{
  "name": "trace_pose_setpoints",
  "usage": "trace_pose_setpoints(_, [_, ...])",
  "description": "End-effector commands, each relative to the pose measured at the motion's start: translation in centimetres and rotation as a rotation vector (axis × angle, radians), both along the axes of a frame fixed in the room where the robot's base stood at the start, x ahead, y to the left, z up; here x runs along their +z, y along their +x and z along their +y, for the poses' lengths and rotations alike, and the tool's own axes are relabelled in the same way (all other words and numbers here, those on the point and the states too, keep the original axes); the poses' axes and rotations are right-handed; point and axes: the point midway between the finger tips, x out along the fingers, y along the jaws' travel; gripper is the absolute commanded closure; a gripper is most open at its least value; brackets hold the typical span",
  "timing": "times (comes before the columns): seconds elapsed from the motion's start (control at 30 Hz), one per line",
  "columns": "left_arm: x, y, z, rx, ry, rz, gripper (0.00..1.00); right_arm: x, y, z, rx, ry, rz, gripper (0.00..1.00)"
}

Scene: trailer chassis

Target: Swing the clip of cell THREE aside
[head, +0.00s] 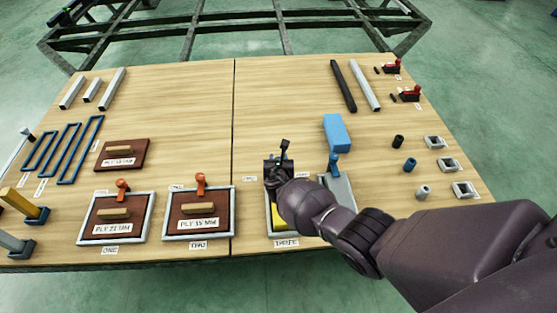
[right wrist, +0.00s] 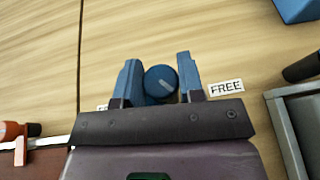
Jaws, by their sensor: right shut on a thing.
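Cell THREE (head: 270,228) is a grey-rimmed frame with a yellow piece inside, at the table's near edge in the head view. Its label THREE (head: 286,243) is readable. My right gripper (head: 281,160) is over the cell's far edge and, with my arm, hides much of the cell. In the right wrist view the right gripper (right wrist: 161,85) has its two blue fingers on either side of the clip's round blue knob (right wrist: 161,78), shut on it. A FREE label (right wrist: 226,87) lies just right of the fingers. The clip's lower part is hidden. My left gripper is not in view.
Cells ONE (head: 115,217) and TWO (head: 198,213), with orange clips, stand to the left. A grey cell with a blue knob (head: 334,163) is close on the right, partly behind my arm. A blue block (head: 337,133) lies beyond. The table's middle is clear.

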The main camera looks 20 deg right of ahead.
Motion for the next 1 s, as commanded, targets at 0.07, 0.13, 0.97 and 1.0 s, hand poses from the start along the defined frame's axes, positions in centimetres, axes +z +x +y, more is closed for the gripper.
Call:
trace_pose_setpoints(0.07, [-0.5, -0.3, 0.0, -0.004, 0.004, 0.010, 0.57, -0.5, -0.1, 0.2, -0.072, 0.001, 0.005, 0.88])
trace_pose_setpoints(0.13, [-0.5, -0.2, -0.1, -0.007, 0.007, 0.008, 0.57, -0.6, -0.2, 0.2, -0.139, 0.002, 0.006, 0.88])
trace_pose_setpoints(0.97, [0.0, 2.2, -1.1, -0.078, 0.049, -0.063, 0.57, -0.4, -0.2, 0.0, -0.689, -0.002, 0.005, 0.88])
trace_pose_setpoints(1.0, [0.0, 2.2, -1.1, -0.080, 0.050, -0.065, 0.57, -0.4, -0.1, 0.0, -0.696, -0.002, 0.004, 0.88])
